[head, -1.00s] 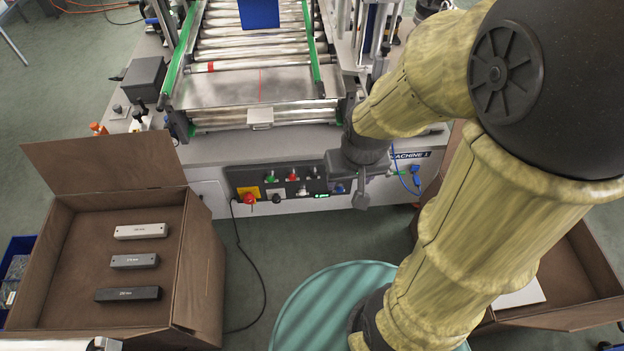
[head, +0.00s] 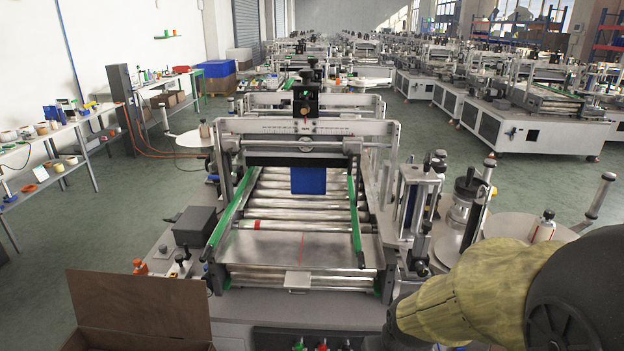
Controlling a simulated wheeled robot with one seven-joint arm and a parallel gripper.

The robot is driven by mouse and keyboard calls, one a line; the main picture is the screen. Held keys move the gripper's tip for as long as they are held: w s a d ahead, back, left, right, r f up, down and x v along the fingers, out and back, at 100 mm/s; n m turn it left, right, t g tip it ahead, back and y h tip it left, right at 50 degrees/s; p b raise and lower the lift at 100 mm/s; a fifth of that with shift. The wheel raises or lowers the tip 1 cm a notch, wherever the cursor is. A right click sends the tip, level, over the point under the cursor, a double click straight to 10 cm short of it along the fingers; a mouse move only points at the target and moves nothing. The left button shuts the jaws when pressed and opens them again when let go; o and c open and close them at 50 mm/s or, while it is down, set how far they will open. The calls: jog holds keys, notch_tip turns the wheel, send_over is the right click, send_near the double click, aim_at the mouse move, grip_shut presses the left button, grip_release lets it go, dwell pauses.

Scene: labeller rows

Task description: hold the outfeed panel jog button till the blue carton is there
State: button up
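The blue carton (head: 309,181) stands upright on the roller conveyor (head: 270,210), towards its far end and just in front of the machine's crossbar. It is farther from me than the red-marked roller. A bare metal plate (head: 270,247) with a thin red line lies at the near end, with nothing on it. The outfeed panel (head: 275,337) is cut off by the bottom edge; only the tops of a green, a red and a pale control show. My arm reaches in from the lower right, its dark wrist near the panel's right side. My gripper's fingers are below the picture.
Green side rails (head: 230,214) flank the rollers. An open brown box (head: 140,308) stands at the lower left. A dark grey box (head: 195,226) sits on the machine's left side. Shelves line the left wall, more machines stand behind, and green floor lies open to either side.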

jog(key=shift+c, duration=0.2)
grip_shut()
dwell(1.5)
